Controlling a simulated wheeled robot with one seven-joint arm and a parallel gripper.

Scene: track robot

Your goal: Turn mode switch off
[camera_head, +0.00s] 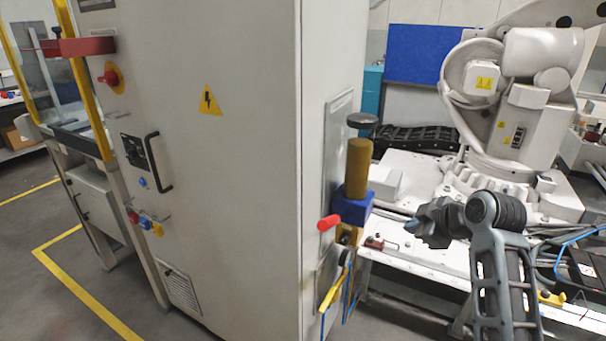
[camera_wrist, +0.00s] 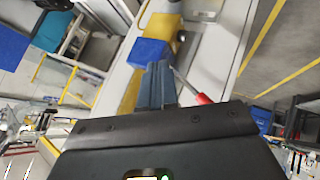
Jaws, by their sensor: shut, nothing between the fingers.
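The cabinet front carries a black square switch plate (camera_head: 132,150) and a red knob on a yellow base (camera_head: 112,77). No label is readable, so I cannot tell for sure which is the mode switch. On the cabinet's right side is a blue block (camera_head: 352,207) with a yellow cylinder (camera_head: 357,167) above it and a red-gripped lever (camera_head: 328,222) in front. My gripper (camera_head: 415,226) is to the right of this block, apart from it, shut and empty. In the wrist view, its closed fingers (camera_wrist: 154,68) overlap the blue block (camera_wrist: 144,50), with the red grip (camera_wrist: 203,99) beside them.
The grey cabinet (camera_head: 235,190) stands between my gripper and its front controls. A black door handle (camera_head: 158,162) sticks out there. A white robot arm (camera_head: 535,110) stands on a bench at the right. Floor with yellow lines (camera_head: 80,290) is open at the left.

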